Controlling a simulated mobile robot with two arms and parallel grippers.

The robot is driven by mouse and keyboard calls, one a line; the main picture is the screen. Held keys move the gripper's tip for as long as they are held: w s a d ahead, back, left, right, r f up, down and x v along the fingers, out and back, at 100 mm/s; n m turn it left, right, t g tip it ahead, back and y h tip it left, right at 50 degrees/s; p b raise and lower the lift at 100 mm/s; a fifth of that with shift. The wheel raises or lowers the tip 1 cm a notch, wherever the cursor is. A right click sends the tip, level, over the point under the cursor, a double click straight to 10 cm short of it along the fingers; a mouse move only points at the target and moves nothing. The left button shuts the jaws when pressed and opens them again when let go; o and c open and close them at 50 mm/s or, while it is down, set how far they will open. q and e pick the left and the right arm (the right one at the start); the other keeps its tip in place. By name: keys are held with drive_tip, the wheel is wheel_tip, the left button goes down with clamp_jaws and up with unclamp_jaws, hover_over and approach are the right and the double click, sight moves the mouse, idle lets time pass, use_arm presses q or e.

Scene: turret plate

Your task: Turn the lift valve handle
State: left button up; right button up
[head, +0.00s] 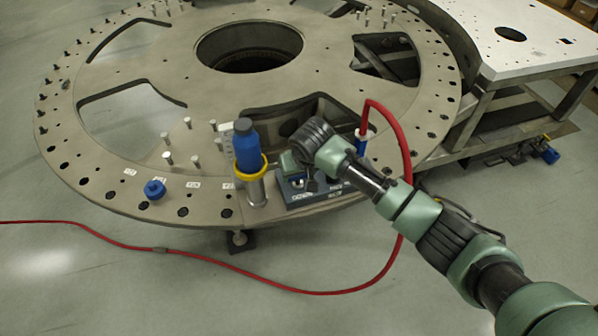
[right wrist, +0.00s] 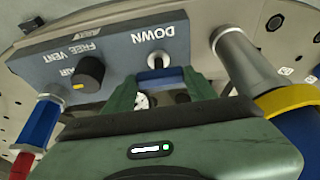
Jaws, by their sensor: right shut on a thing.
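The blue-grey valve panel (head: 296,201) is mounted at the near edge of the round turret plate (head: 330,213). In the right wrist view the panel (right wrist: 120,42) appears upside down, with "DOWN" and "FREE VENT" lettering. The lift valve handle (right wrist: 155,62) stands below the "DOWN" label, with a metal collar at its base. My right gripper (head: 297,166) is over the panel in the head view. Its green fingers (right wrist: 160,94) are shut on the handle in the right wrist view; they hide part of it. My left gripper is not in view.
A black knob (right wrist: 90,72) with a yellow mark sits beside the handle. A blue-topped cylinder with a yellow ring (head: 249,165) stands left of the panel. A red hose (head: 404,140) arches up at the right. A blue cap (head: 154,189) lies on the plate.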

drive_tip(key=o, duration=1.4)
drive_tip(key=shift+c, duration=0.2)
drive_tip(key=b+v, duration=0.1)
drive_tip(key=v, duration=0.6)
drive_tip(key=shift+r+b, duration=0.35)
drive_tip(key=shift+s+d, duration=0.1)
drive_tip(key=shift+s, duration=0.05)
